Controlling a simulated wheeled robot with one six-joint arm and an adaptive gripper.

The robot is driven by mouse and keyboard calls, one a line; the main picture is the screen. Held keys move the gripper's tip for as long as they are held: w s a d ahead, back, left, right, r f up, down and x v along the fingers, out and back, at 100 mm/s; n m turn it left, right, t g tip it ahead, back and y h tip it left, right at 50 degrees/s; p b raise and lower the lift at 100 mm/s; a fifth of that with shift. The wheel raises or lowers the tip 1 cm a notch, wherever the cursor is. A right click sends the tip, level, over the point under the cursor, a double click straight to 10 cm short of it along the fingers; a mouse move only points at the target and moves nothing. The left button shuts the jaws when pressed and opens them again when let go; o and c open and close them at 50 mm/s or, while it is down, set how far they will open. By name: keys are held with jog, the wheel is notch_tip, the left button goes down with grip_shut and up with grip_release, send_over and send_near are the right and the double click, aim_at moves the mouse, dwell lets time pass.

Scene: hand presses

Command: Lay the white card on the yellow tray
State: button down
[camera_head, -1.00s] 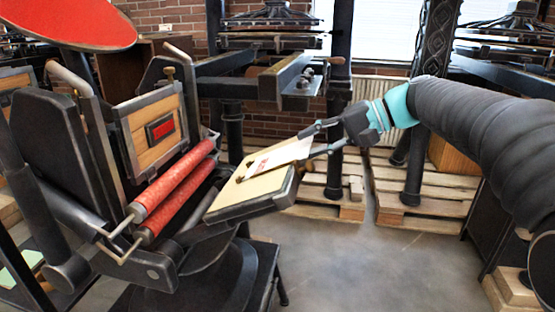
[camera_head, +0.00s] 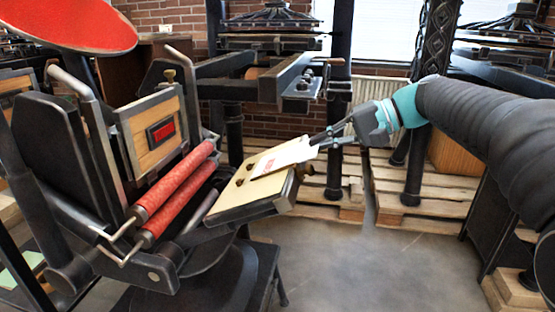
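The white card (camera_head: 280,158) with a red print at its lower left end lies over the right part of the yellow tray (camera_head: 233,195). Its left end meets the tray's face and its right end reaches past the tray's right edge; I cannot tell whether it rests flat. The tray is a tan-yellow board with a dark rim, tilted on the press. My gripper (camera_head: 318,145) comes in from the right, and its dark fingertips are at the card's right end. A small gap shows between the fingers, but whether they pinch the card is unclear.
Two red rollers (camera_head: 175,190) lie just left of the tray. Behind them stands the press's wooden panel (camera_head: 158,125) with a red block. A red disc (camera_head: 70,22) is at upper left. Other presses and pallets (camera_head: 420,190) stand behind.

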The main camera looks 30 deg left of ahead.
jog(key=d+r+p, duration=0.3)
jog(key=r+p, duration=0.1)
jog(key=r, duration=0.1)
jog(key=shift+w+d, duration=0.35)
jog(key=shift+w, duration=0.1)
dwell(0.3)
dwell(1.1)
